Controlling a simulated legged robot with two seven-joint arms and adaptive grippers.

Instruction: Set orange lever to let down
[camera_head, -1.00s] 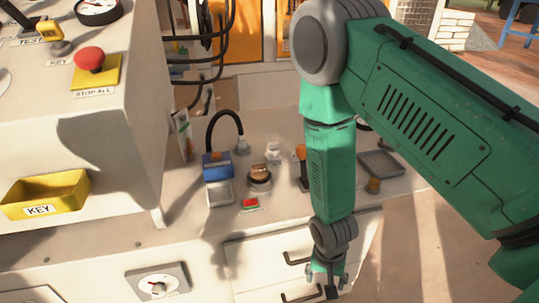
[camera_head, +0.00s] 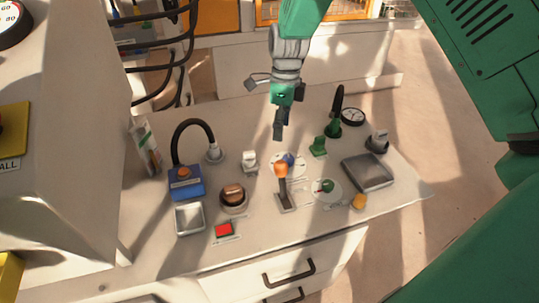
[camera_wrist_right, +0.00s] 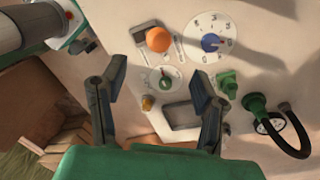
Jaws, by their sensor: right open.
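The orange lever (camera_head: 281,170) has an orange knob on a dark stem and stands on a small grey base plate near the middle of the bench.
A blue-knobbed dial (camera_head: 290,160) is right behind the lever, and a green-knobbed dial (camera_head: 326,187) is to its right. A brown-topped button (camera_head: 233,196) stands left. A grey tray (camera_head: 368,173) lies right. A blue box (camera_head: 186,183) with a black hose stands further left.

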